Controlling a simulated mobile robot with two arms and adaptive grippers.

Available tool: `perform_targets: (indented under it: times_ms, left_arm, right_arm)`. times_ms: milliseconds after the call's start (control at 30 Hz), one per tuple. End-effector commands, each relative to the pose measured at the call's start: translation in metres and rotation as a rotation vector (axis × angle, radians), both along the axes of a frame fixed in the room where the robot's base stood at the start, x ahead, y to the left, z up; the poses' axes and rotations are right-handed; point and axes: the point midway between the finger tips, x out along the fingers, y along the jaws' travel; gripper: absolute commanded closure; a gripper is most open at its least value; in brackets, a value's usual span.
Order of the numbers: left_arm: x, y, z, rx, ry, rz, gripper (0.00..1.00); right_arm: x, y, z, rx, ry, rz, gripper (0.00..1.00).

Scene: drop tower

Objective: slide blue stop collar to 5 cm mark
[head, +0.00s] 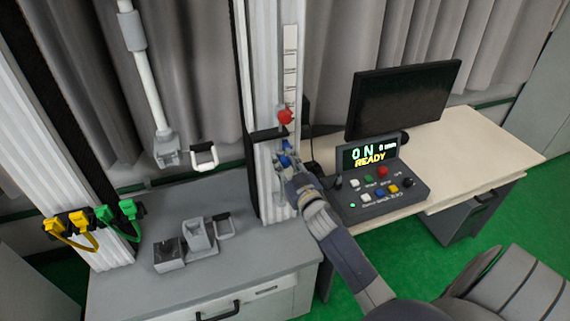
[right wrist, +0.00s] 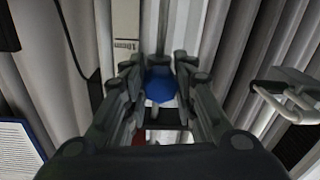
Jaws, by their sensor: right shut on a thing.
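The blue stop collar (head: 285,160) sits low on the white column, below a red knob (head: 285,116). My right gripper (head: 284,168) reaches it from the lower right and is shut on it. In the right wrist view the blue collar (right wrist: 160,86) lies between the two fingers of my right gripper (right wrist: 160,92). A white scale strip (right wrist: 126,35) with a "10cm" mark shows beside it there. The scale (head: 290,60) also runs up the column in the head view, its marks too small to read. I cannot see a 5 cm mark clearly. My left gripper is not in view.
A control box (head: 381,185) with lit display reading "ON" and "READY" stands right of the column on a desk (head: 480,150) with a dark monitor (head: 403,98). Grey blocks (head: 199,238) stand on the grey cabinet (head: 120,285). Yellow and green clamps (head: 95,218) hang at the left.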

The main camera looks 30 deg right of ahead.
Motion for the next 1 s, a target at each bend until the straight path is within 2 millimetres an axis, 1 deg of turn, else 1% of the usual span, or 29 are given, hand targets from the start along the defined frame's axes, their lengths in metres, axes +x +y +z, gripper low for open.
perform_targets:
  times_ms: [33, 400, 433, 467, 500, 533, 867, 1000]
  left_arm:
    - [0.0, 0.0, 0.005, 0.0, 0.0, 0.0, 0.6]
    - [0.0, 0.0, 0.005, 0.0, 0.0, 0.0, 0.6]
    - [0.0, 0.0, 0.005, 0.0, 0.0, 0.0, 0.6]
    - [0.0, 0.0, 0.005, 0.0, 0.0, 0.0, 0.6]
    - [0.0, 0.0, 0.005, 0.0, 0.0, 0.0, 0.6]
    - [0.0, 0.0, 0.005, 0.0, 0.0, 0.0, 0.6]
    - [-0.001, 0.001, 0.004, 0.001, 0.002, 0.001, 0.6]
    - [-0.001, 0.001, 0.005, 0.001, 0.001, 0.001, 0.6]
  right_arm:
    - [0.001, 0.0, 0.01, -0.002, -0.009, 0.001, 1.0]
    - [0.001, 0.0, 0.011, -0.003, -0.01, 0.003, 1.0]
    - [0.001, 0.0, 0.011, -0.003, -0.011, 0.003, 0.7]
    - [0.001, 0.0, 0.011, -0.003, -0.011, 0.003, 0.63]
    - [0.001, 0.0, 0.01, -0.003, -0.01, 0.003, 0.54]
    - [0.001, 0.0, 0.01, -0.003, -0.009, 0.003, 0.53]
    - [-0.001, 0.0, 0.007, -0.002, -0.005, 0.002, 0.53]
    - [-0.012, 0.003, 0.006, -0.001, -0.003, 0.001, 0.53]
